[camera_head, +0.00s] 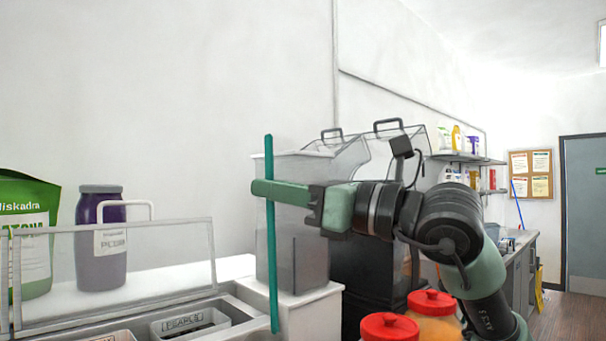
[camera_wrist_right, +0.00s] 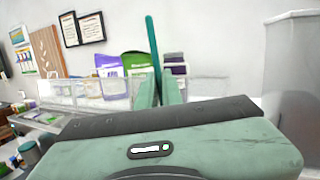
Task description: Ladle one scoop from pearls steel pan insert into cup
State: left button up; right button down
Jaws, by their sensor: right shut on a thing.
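My right gripper (camera_head: 268,188) is shut on a long teal handle (camera_head: 271,245), which looks like the ladle's. The handle is almost upright, and its lower end (camera_head: 275,325) reaches the bottom of the head view beside the counter unit; no scoop bowl shows. In the right wrist view the handle (camera_wrist_right: 153,50) rises from between the fingers (camera_wrist_right: 158,92). A steel pan insert (camera_head: 160,328) with a label that seems to read PEARLS is at the bottom, left of the handle, only partly in view. I see no cup, and my left gripper is out of view.
Grey dispensers (camera_head: 300,230) stand close behind the handle. Red-lidded jars (camera_head: 389,327) are below my right arm.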

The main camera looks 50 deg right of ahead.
jog(key=w+d+p, duration=0.2)
jog(key=w+p, duration=1.4)
jog(key=w, duration=1)
notch_tip(320, 180, down, 6)
jog(key=w+b, duration=0.1)
jog(key=b, duration=0.3)
jog(key=shift+a+f, duration=0.15)
jog(key=shift+a, duration=0.1)
jog(key=shift+s, duration=0.15)
